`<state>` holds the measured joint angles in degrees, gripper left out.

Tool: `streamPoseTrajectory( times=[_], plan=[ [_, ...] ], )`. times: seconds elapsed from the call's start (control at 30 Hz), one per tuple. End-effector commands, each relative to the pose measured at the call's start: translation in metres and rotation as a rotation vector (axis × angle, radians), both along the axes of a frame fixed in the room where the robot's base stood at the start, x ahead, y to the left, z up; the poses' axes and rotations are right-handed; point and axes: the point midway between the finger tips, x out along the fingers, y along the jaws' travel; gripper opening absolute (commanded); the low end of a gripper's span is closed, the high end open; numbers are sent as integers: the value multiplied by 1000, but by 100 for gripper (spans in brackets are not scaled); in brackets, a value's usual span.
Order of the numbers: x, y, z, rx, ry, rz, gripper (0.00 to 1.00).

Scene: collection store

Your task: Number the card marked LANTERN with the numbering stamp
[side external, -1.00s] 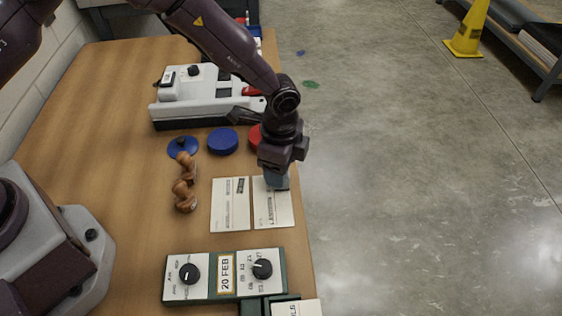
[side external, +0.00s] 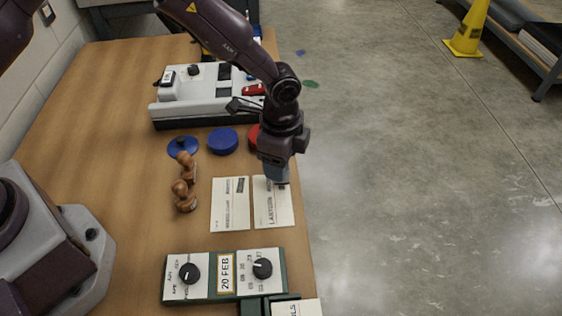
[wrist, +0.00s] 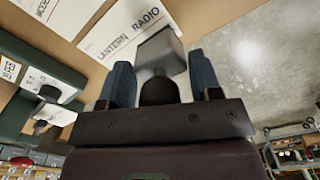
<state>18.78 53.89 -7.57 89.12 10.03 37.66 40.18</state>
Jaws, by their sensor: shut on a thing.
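The card marked LANTERN (side external: 272,208) lies flat near the table's right edge, the right one of two cards side by side. In the wrist view the LANTERN card (wrist: 105,42) also bears the word RADIO. My gripper (side external: 276,176) is over the card's top end; in the wrist view my gripper (wrist: 160,85) has its blue fingers shut on a stamp (wrist: 160,50) with a grey block and a dark rounded handle. In the side view the fingers hide the stamp and part of the card's top. Whether the stamp touches the card, I cannot tell.
A second card (side external: 230,212) lies to the left. Two wooden-handled stamps (side external: 185,195), a blue round pad (side external: 223,141) and a blue lid (side external: 183,147) lie nearby. A white machine (side external: 190,102) stands behind; a green dial unit (side external: 225,295) reading 20 FEB is in front.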

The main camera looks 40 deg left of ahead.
Motion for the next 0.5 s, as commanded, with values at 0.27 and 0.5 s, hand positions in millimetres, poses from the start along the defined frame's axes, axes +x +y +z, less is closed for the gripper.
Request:
streamPoseTrajectory(
  times=[0.27,0.5],
  plan=[
    [0,0,24,-1,-3,0,41],
    [1,0,42,-2,-2,1,41]
  ],
)
